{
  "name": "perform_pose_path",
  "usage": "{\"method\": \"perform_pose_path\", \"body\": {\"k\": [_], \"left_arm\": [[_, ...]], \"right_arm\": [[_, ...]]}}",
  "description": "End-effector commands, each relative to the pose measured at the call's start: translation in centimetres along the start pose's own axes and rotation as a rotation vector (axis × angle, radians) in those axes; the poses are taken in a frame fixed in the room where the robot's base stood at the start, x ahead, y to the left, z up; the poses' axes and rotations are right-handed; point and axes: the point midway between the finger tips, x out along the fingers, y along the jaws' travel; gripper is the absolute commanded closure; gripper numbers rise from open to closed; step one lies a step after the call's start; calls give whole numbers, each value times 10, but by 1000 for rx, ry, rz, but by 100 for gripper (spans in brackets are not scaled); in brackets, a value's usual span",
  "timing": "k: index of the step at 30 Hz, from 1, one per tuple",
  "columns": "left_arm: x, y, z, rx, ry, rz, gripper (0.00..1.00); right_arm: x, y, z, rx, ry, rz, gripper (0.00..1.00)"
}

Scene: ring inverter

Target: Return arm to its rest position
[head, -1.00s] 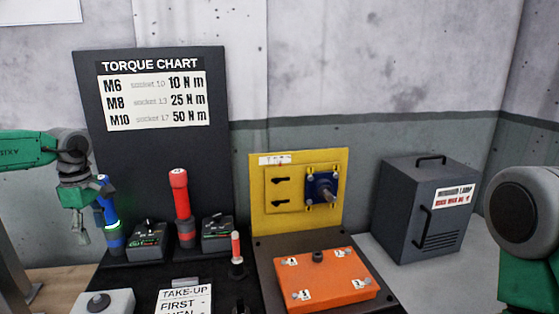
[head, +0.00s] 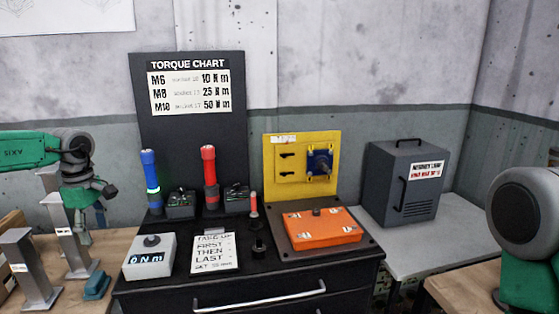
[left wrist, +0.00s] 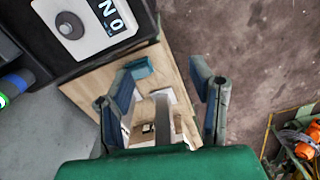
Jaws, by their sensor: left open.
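My left gripper (head: 90,218) hangs at the left of the head view, pointing down beside the black cabinet and above the wooden bench. In the left wrist view its two fingers (left wrist: 163,82) are spread, with nothing between them but the bench and grey stands below. The blue tool (head: 151,180) stands upright on the black cabinet, to the right of the gripper and apart from it. The red tool (head: 209,178) stands upright beside it. My right arm shows only as a link at the right edge; its gripper is out of view.
Grey metal stands (head: 32,268) and a small teal block (head: 97,286) are on the bench near the left gripper. The black cabinet (head: 190,296) carries a torque readout box (head: 150,256) and an orange plate (head: 325,232). A grey locker (head: 402,185) stands right.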

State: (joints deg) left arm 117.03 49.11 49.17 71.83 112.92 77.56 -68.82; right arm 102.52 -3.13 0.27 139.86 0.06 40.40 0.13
Motion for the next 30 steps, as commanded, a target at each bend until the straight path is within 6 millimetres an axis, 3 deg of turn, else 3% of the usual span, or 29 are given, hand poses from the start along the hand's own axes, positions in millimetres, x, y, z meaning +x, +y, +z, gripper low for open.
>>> {"method": "perform_pose_path", "body": {"k": [11,17,20,23,26,30], "left_arm": [[71,-7,30,160,311,33,51],[124,-17,55,341,504,106,51],[161,-28,76,492,594,163,51],[209,-53,108,715,652,235,51],[261,-98,143,979,636,298,51],[316,-181,175,1296,504,308,51]], "right_arm": [[13,0,0,0,1,0,58],[24,0,1,0,0,0,58],[31,0,2,0,0,0,58],[41,0,2,0,0,0,58],[52,0,3,0,0,0,58],[64,0,3,0,0,0,58]]}}
